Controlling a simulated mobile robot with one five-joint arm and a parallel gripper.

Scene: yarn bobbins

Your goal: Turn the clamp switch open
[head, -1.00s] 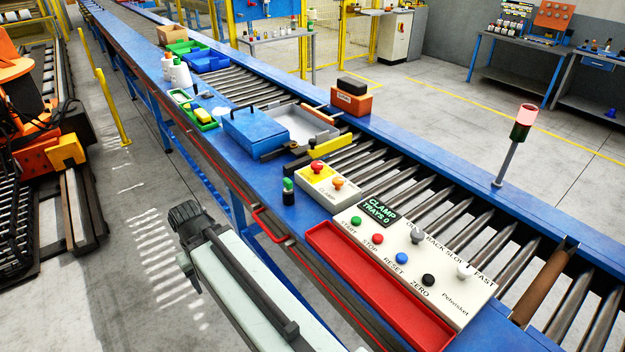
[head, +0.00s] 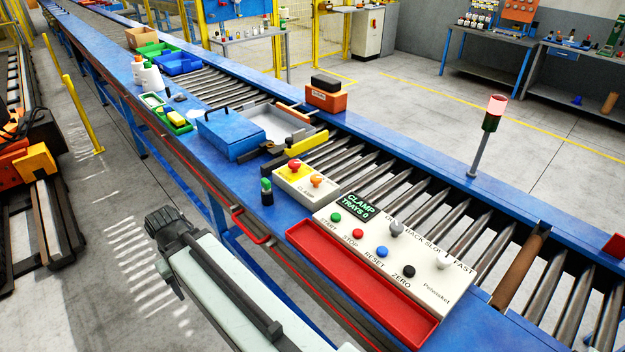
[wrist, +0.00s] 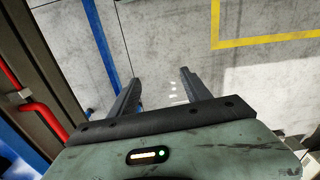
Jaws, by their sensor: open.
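A small cream and yellow box (head: 291,181) carries a red mushroom button (head: 294,164) and an orange knob (head: 317,180); its small lettering is too fine to read surely. Beside it, a larger white control panel (head: 330,212) has a dark display with green text "CLAMP TRAYS 0", coloured buttons, a grey knob (head: 396,228) and a white knob (head: 443,262). I cannot tell which control is the clamp switch. My gripper (wrist: 158,90) is open and empty in the wrist view, its two fingers apart over the floor, touching no control.
A red tray (head: 362,290) lies along the panel's near side. A red rail (head: 250,226) runs along the conveyor's near edge. A dark green-topped cylinder (head: 267,191) stands left of the cream box. A blue box (head: 230,133) and a signal lamp (head: 490,125) stand farther off.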

